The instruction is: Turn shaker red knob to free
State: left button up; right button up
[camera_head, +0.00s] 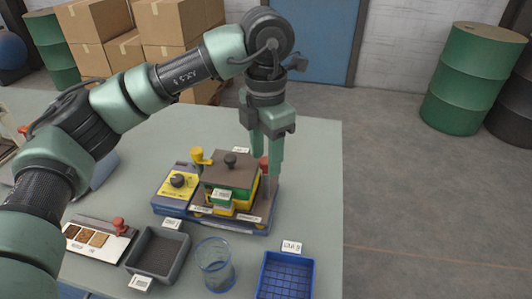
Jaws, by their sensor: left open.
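The shaker (212,221) stands on the table, with a blue base, a yellow panel with a black dial, and a green and yellow box under a brown lid. A red knob (265,162) shows at the right of the shaker, partly hidden by my left gripper (267,160). This gripper points down, open, with its fingers at the red knob. I cannot tell whether they touch it. A yellow knob (197,155) stands at the shaker's back left. My right gripper is not in view.
A grey tray (184,248), a clear cup (214,270) and a blue tray (262,289) stand along the front. A white sample board (121,243) with another red knob (119,224) lies at front left. The table's right part (318,190) is clear.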

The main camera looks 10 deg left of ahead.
aim_at(266, 160)
pick_arm(q)
notch_tip(266, 160, up, 8)
jog(key=shift+f, duration=0.15)
dwell(0.4)
